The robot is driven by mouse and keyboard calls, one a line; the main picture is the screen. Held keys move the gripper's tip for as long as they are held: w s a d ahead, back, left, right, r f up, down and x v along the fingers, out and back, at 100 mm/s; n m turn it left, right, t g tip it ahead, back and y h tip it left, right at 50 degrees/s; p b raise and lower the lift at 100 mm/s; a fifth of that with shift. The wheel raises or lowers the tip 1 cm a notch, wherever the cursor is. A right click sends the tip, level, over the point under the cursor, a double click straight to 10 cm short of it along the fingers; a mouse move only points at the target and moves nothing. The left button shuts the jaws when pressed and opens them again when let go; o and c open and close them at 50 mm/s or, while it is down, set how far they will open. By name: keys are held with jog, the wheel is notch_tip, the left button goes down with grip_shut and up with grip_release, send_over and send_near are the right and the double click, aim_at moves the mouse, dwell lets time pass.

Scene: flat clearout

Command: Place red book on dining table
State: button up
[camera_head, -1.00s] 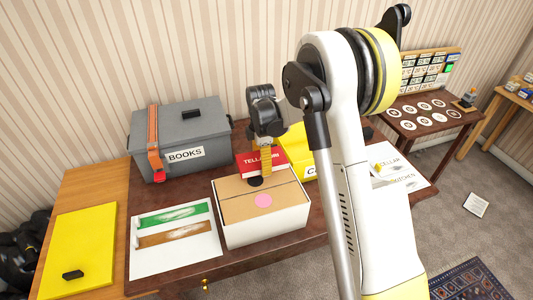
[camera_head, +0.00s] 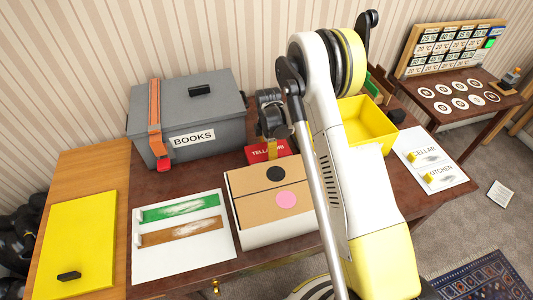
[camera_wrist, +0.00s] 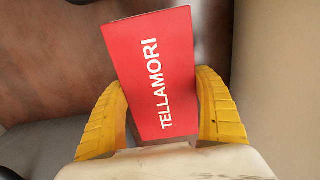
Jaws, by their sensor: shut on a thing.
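The red book (camera_wrist: 150,75), lettered TELLAMORI, lies between the two yellow fingers of my gripper (camera_wrist: 165,125) in the wrist view. My gripper is shut on it. In the head view the red book (camera_head: 266,151) shows behind the cardboard-topped white box, low over the dark brown table (camera_head: 180,183). My gripper (camera_head: 271,148) is above it, partly hidden by my arm. I cannot tell whether the book touches the table top.
A grey BOOKS box (camera_head: 188,115) with an orange strap stands at the back left. A white box (camera_head: 275,195) is in front of the book. A yellow bin (camera_head: 366,122) stands to the right. A card with green and brown strips (camera_head: 180,235) lies front left.

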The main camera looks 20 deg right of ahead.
aim_at(265, 150)
notch_tip(265, 150, down, 2)
jog(key=shift+f, duration=0.1)
jog(key=w+b, duration=0.1)
jog(key=w, duration=0.1)
jog(key=w+f, duration=0.1)
jog(key=w, duration=0.1)
jog(key=shift+w+b, duration=0.1)
jog(key=shift+b, duration=0.3)
jog(key=shift+f, duration=0.1)
jog(key=shift+f, duration=0.15)
jog(key=o, duration=1.4)
